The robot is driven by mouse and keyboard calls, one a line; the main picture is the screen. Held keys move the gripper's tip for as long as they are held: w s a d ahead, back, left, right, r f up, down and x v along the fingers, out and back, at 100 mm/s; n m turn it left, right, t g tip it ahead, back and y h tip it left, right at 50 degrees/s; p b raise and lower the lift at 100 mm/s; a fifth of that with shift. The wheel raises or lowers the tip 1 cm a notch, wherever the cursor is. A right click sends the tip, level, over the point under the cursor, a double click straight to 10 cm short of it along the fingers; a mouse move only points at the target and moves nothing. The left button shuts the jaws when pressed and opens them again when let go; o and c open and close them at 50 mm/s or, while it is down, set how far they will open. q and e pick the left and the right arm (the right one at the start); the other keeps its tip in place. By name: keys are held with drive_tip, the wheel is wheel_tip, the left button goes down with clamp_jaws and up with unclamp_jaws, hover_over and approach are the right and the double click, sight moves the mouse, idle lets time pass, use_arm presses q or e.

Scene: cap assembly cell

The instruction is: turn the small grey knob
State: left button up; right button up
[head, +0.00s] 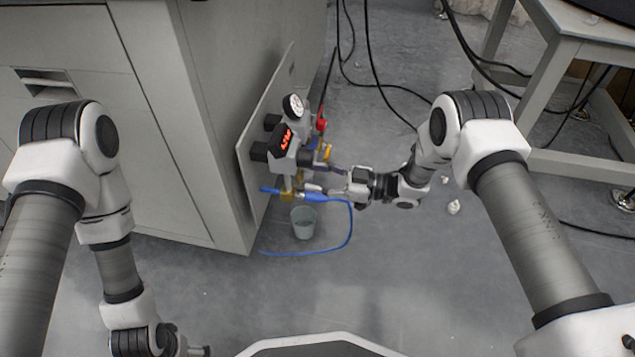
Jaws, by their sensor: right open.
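A small valve and gauge assembly (290,150) is fixed to a grey panel (262,125) on the side of the cabinet. It carries a round white gauge (293,106) and a black unit with a red lit display (284,140). I cannot make out the small grey knob for certain; it is tiny or hidden by the fingers. My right gripper (318,179) is open, its fingers pointing left at the lower part of the assembly, close to it. I cannot tell whether they touch it. Only a dark end of my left gripper (198,351) shows at the bottom edge.
A blue hose (351,225) loops below my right gripper. A grey bucket (303,223) stands on the floor under the assembly. A red fitting (321,122) sits beside the gauge. Black cables (375,85) hang behind. A table (555,90) stands right; the front floor is clear.

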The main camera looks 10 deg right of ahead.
clamp_jaws()
drive_tip(key=shift+r+n+p, duration=0.1)
drive_tip(key=shift+n+p, duration=0.55)
drive_tip(key=shift+n, duration=0.05)
unclamp_jaws()
drive_tip(key=shift+a, duration=0.1)
drive_tip(key=v, duration=1.2)
